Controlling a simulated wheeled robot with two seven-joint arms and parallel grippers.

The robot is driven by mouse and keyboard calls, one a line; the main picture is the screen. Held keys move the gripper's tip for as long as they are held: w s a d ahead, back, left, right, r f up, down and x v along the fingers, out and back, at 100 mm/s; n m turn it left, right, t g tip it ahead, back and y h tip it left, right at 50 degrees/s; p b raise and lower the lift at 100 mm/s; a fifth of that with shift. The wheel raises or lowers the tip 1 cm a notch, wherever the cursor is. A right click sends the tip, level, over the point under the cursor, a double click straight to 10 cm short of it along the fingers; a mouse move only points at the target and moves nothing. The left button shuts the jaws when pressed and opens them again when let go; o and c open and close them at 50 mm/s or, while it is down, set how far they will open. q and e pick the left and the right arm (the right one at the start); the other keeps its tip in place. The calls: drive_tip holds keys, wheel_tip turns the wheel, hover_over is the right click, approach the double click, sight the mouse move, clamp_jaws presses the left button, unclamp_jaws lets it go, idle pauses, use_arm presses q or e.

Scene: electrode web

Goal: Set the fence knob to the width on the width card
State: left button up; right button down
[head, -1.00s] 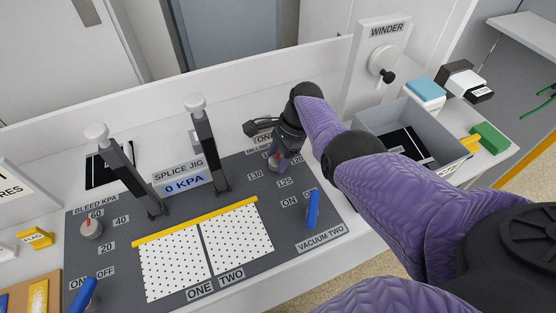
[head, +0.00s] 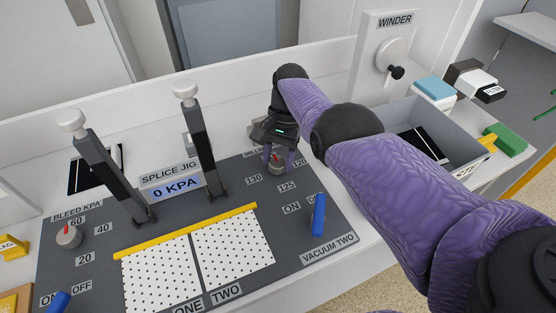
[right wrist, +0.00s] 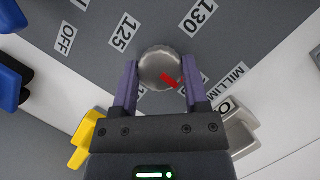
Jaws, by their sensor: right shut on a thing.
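The fence knob (head: 277,165) is a round grey knob with a red pointer on the grey jig panel, among the labels 130 (head: 253,180), 125 (head: 286,187) and 120 (head: 299,163). My right gripper (head: 279,158) comes down from behind it and is shut on the knob. In the right wrist view the knob (right wrist: 158,62) sits between the two fingers. Its red pointer (right wrist: 170,81) is turned toward the gripper body and the millimetre label, away from 125 and 130. I cannot make out a width card. My left gripper is not in view.
The splice jig's two upright levers (head: 200,140) stand left of the knob. A blue vacuum handle (head: 318,214) is in front of it to the right. A grey bin (head: 455,135) and the winder (head: 390,60) are farther right. A bleed knob (head: 68,236) is at left.

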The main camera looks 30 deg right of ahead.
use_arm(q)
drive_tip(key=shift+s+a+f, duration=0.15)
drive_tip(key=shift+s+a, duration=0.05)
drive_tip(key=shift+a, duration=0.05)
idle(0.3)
use_arm(e)
drive_tip(key=shift+c, duration=0.5)
unclamp_jaws()
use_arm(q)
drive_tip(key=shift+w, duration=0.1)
